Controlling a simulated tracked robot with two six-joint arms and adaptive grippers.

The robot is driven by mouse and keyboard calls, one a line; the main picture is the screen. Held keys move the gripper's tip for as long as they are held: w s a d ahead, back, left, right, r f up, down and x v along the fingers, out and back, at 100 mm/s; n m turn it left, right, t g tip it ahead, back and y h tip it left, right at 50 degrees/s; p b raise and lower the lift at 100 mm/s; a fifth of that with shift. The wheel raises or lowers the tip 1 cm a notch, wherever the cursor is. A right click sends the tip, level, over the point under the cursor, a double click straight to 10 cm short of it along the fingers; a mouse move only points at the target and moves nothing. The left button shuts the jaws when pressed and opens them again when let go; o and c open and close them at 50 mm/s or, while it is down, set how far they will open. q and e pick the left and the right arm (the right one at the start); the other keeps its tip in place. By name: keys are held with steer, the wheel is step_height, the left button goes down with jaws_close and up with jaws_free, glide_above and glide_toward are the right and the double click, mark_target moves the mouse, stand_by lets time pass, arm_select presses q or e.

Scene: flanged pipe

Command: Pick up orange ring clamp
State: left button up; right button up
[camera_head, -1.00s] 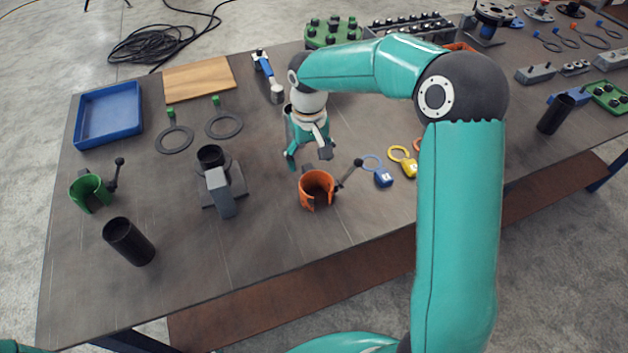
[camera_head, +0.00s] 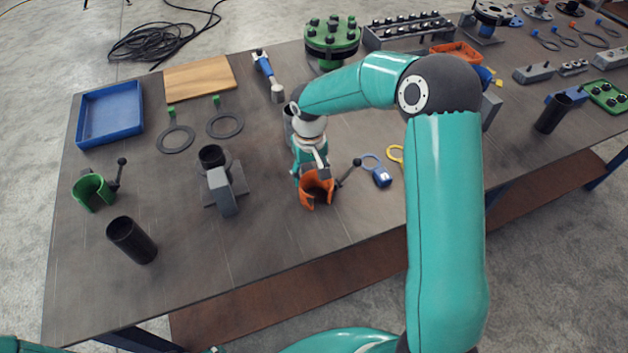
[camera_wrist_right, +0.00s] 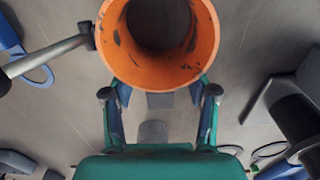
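The orange ring clamp (camera_head: 313,191) stands on the table in the head view, with its dark lever and ball knob (camera_head: 349,172) sticking out to the right. In the right wrist view the clamp (camera_wrist_right: 158,72) is large at the top, its round opening facing the camera. My right gripper (camera_head: 312,173) is just behind the clamp in the head view. Its two fingertips (camera_wrist_right: 159,92) are spread apart in the wrist view, near the clamp's lower edge. I cannot tell whether they touch it. My left gripper is not in view.
A grey stand with a black pipe (camera_head: 222,190) is to the left, with a green ring clamp (camera_head: 93,192) and a black tube (camera_head: 131,241) beyond. Table is bare in front of the orange clamp.

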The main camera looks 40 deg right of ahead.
jaws_close()
steer(key=shift+r, duration=0.1)
stand_by(0.3)
steer(key=shift+r, duration=0.75)
step_height(320, 180, up, 18)
steer(key=shift+r+b, duration=0.25)
steer(key=shift+b, duration=0.1)
